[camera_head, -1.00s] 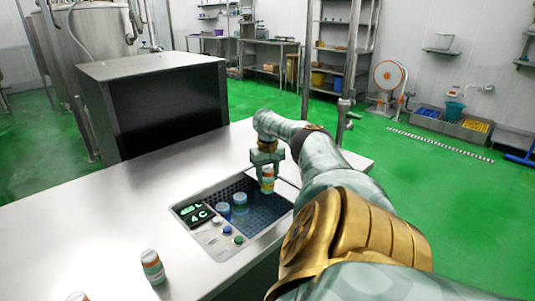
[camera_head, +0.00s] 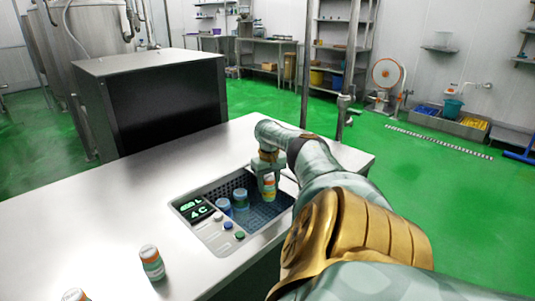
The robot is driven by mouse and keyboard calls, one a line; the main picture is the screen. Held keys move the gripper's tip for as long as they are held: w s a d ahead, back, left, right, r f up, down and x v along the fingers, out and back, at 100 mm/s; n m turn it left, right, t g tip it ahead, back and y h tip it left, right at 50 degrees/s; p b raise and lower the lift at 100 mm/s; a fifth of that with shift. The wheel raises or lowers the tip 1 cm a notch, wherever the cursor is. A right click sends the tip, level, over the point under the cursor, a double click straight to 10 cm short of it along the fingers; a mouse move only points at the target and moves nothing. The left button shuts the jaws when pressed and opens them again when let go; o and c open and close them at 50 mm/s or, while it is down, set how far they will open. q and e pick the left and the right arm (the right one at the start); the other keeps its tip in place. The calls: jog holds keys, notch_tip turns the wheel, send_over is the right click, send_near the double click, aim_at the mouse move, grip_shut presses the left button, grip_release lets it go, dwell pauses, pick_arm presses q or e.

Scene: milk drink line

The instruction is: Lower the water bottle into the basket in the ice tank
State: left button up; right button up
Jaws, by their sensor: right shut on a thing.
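A dark mesh basket (camera_head: 262,213) lines the tank. Whether the held bottle touches the basket floor cannot be told. My left gripper is not in view.
Two more labelled bottles (camera_head: 152,263) stand on the white counter (camera_head: 110,220) at the front left. A large dark box (camera_head: 165,105) stands at the back left.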

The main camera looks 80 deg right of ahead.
aim_at(269, 198)
jog(key=shift+f+b, duration=0.4)
jog(key=shift+f, duration=0.55)
jog(key=shift+f+b, duration=0.4)
jog(key=shift+f, duration=0.35)
jog(key=shift+f+b, duration=0.45)
jog(key=shift+f, duration=0.8)
jog(key=shift+f+b, duration=0.5)
jog(key=shift+b, duration=0.05)
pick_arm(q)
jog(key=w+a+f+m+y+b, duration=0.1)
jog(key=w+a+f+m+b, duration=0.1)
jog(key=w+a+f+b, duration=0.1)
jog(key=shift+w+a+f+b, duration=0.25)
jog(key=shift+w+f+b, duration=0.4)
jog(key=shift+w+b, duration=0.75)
pick_arm(e)
notch_tip(269, 198, down, 8)
jog(key=shift+p, duration=0.3)
